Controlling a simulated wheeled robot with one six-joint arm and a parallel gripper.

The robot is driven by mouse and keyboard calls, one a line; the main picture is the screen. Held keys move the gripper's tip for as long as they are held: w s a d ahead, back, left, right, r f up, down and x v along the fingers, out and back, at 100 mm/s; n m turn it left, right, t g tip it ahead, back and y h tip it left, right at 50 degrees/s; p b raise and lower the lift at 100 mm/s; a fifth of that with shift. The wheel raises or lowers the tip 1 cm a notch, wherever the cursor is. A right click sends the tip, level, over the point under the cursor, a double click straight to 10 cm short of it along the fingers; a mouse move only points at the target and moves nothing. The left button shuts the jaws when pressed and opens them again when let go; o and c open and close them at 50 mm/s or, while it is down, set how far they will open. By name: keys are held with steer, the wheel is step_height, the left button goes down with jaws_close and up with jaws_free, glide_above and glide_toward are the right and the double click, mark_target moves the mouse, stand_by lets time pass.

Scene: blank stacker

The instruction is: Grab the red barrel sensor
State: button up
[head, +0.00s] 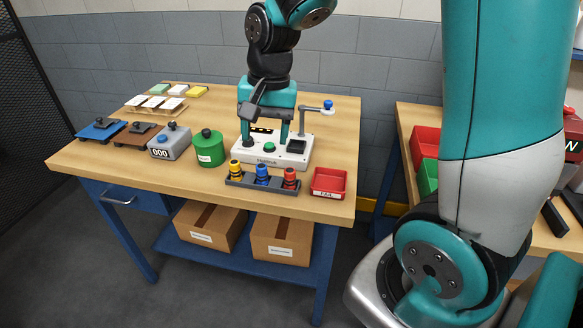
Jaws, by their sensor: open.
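The red barrel sensor (290,179) stands upright in the right-hand place of a dark grey rack (274,187) near the table's front. A blue barrel sensor (262,174) and a yellow one (235,169) stand to its left in the same rack. My gripper (264,92) hangs from above, over the white station behind the rack. It is apart from the red sensor, higher and further back.
A red tray (329,182) is right of the rack. A green canister (208,148) and grey counter box (169,142) stand left. The table's front left is clear.

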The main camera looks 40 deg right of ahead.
mark_target(290, 170)
steer(key=w+d+f+m+h+p, duration=0.15)
steer(key=w+d+m, duration=0.25)
steer(key=d+m, duration=0.4)
steer(key=shift+n+g, duration=0.3)
steer(key=shift+n, duration=0.2)
steer(key=f, duration=0.4)
steer(key=d+f+p, duration=0.1)
steer(key=f, duration=0.6)
steer(key=shift+w+d+f+p, duration=0.2)
steer(key=shift+d+f+p, duration=0.05)
steer(key=shift+f+p, duration=1.1)
steer(key=shift+f, duration=2.1)
steer(key=c, duration=1)
